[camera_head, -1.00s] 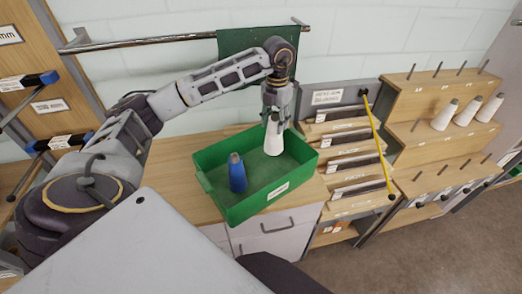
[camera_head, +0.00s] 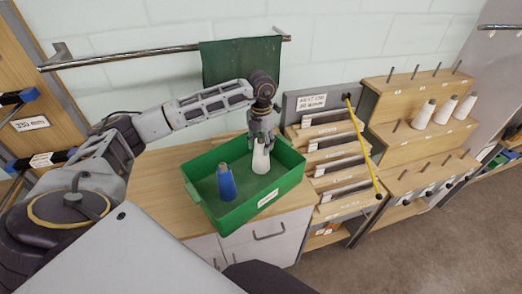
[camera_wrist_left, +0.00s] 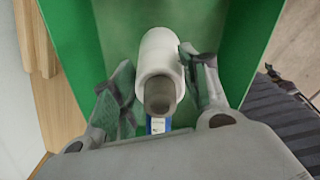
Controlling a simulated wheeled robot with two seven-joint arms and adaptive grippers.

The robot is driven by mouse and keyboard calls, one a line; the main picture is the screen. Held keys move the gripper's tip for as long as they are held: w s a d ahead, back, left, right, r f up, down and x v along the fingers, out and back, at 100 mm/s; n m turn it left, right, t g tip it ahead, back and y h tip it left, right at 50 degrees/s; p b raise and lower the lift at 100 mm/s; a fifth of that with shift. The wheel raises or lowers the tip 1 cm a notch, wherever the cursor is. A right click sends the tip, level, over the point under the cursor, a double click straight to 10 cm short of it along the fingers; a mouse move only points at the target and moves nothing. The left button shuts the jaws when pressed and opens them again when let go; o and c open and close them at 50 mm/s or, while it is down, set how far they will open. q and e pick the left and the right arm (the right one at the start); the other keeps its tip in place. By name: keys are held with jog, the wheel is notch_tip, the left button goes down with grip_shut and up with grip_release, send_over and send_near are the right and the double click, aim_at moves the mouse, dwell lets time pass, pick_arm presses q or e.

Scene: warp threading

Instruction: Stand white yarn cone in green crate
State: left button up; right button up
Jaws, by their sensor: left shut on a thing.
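The white yarn cone (camera_head: 261,160) is upright inside the green crate (camera_head: 238,222), towards its back right. It also shows in the left wrist view (camera_wrist_left: 160,55), with its grey tip towards the camera. My left gripper (camera_head: 262,138) reaches down from above and is shut on the cone near its top, with one finger on each side (camera_wrist_left: 160,90). I cannot tell whether the cone's base touches the crate floor. My right gripper is not in view.
A blue cone (camera_head: 226,183) stands in the crate, left of the white one. The crate sits on a wooden bench (camera_head: 152,190). To the right are a slotted rack with a yellow rod (camera_head: 361,145) and stepped shelves with pegs and several white cones (camera_head: 445,111).

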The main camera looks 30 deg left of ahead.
pick_arm(q)
jog(key=shift+f+p, duration=0.35)
jog(key=shift+f, duration=1.35)
jog(key=o, duration=0.9)
jog(key=shift+f, duration=0.1)
jog(key=shift+r, duration=0.8)
notch_tip(320, 180, up, 11)
jog(key=shift+f+b, duration=0.15)
jog(key=shift+b, duration=1.05)
